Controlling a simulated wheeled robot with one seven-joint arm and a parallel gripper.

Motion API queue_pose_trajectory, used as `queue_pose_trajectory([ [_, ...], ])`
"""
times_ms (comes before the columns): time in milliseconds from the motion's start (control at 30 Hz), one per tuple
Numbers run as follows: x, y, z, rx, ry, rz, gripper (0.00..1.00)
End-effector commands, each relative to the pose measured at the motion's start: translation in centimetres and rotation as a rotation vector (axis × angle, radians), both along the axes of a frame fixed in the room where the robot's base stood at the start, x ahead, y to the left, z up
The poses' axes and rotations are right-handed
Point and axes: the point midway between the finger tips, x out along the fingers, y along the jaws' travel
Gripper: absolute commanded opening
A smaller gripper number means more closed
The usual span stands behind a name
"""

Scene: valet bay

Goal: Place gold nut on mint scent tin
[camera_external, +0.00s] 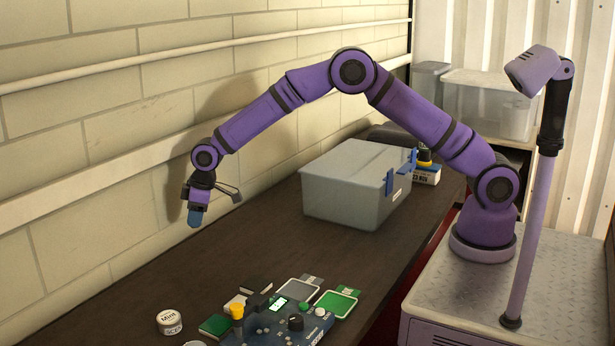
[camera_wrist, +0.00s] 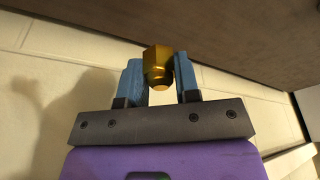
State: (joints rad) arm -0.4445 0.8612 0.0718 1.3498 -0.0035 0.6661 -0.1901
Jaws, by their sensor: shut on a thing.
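My gripper (camera_external: 195,217) hangs over the dark table near the brick wall, well above the table top. In the wrist view my gripper (camera_wrist: 159,75) has its two blue fingers shut on the gold nut (camera_wrist: 158,62). The nut cannot be made out in the external view, hidden at the fingers. The mint scent tin (camera_external: 169,322) is a small round white tin with "Mint" on its lid, standing upright at the near left of the table. The tin is below my gripper and nearer the camera. Nothing shows on its lid.
A dark blue device (camera_external: 275,325) with knobs and a small screen stands right of the tin, with green (camera_external: 334,304) and grey (camera_external: 298,290) square pads around it. A lidded grey box (camera_external: 350,190) stands further back. The table between is clear.

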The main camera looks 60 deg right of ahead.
Motion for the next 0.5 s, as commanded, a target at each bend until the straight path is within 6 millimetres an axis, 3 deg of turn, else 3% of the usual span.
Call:
queue_pose_trajectory([
  [33, -0.8, 2.6, 0.2, 0.001, -0.001, 0.026, 0.06],
  [200, -3.7, 10.1, 1.0, 0.002, -0.001, 0.095, 0.06],
  [500, -10.1, 21.3, 2.1, 0.001, -0.001, 0.203, 0.06],
])
